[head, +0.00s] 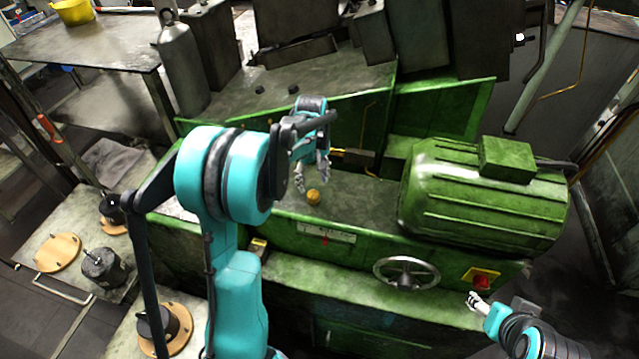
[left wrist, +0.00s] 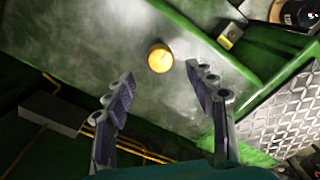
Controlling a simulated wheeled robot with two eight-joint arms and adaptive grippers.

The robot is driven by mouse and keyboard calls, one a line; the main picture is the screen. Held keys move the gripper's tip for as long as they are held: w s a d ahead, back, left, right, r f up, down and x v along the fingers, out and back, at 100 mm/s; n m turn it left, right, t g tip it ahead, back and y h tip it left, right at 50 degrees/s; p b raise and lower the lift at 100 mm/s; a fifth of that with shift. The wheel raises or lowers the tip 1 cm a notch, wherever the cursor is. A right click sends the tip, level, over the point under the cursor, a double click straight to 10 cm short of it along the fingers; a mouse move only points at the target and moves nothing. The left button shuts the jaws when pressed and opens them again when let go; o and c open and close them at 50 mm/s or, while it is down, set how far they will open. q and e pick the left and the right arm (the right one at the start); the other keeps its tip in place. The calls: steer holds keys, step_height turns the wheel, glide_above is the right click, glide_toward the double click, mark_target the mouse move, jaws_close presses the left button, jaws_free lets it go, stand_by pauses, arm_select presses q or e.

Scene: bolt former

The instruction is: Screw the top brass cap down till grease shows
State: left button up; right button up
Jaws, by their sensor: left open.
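A small round brass cap (head: 313,196) sits on the flat top of the green machine. In the left wrist view the brass cap (left wrist: 160,59) lies beyond the fingertips, between their lines. My left gripper (head: 312,183) is open and empty, just above and behind the cap. Its two spread fingers also show in the left wrist view (left wrist: 160,82), apart from the cap. My right gripper (head: 477,300) is at the lower right, near the machine's front ledge; its jaws are too small to judge. No grease can be made out around the cap.
A big green motor (head: 480,195) stands right of the cap. A handwheel (head: 406,273) and a red button on a yellow plate (head: 481,280) are on the front. A grey cylinder (head: 180,65) stands at the back left. The machine top around the cap is clear.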

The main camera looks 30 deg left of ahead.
mark_target(313, 194)
arm_select(q)
step_height(313, 194, down, 6)
steer(key=shift+f, duration=0.15)
steer(key=c, duration=1.2)
